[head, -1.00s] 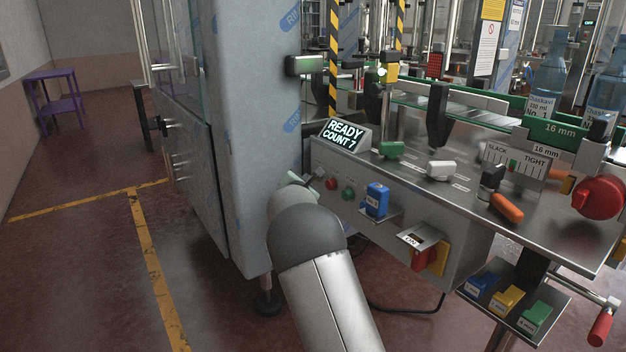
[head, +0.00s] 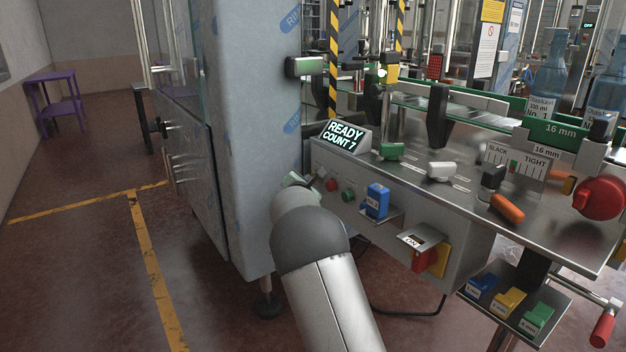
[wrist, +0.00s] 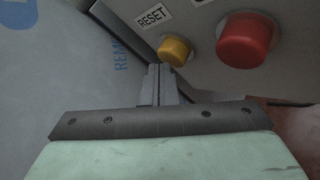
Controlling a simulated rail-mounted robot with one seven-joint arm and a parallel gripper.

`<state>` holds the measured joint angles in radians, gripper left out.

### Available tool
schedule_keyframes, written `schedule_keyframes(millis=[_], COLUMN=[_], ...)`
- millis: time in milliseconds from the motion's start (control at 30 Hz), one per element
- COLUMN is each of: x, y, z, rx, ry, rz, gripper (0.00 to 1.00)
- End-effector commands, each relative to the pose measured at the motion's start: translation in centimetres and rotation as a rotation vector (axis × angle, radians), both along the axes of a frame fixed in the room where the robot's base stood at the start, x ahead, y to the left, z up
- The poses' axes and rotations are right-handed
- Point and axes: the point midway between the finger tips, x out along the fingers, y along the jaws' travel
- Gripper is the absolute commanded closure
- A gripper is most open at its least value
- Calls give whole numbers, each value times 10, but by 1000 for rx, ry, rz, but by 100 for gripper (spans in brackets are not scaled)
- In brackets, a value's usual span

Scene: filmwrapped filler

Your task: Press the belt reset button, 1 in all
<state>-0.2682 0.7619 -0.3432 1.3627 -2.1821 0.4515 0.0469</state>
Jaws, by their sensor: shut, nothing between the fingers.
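The belt reset button is a yellow round button (wrist: 174,50) below a "RESET" label (wrist: 153,17) in the wrist view. My gripper (wrist: 161,72) is shut and empty, its fingertips just below and left of the yellow button. I cannot tell whether they touch it. In the head view my gripper (head: 291,180) shows only in part at the left end of the control panel (head: 380,218), and my arm hides the yellow button there.
A larger red button (wrist: 246,38) sits right of the yellow one; it also shows in the head view (head: 332,184), beside a green button (head: 348,195). A grey-blue cabinet (head: 245,130) stands close on the left. The display (head: 344,139) reads "READY COUNT 7".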

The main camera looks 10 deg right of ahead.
Motion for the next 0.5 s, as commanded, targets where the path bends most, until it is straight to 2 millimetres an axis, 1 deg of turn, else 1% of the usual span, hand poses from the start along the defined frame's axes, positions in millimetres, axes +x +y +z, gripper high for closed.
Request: schedule_keyframes(millis=[500], x=[2], y=[-7], z=[0], rx=[0], ry=[0], rz=[-1], gripper=[100])
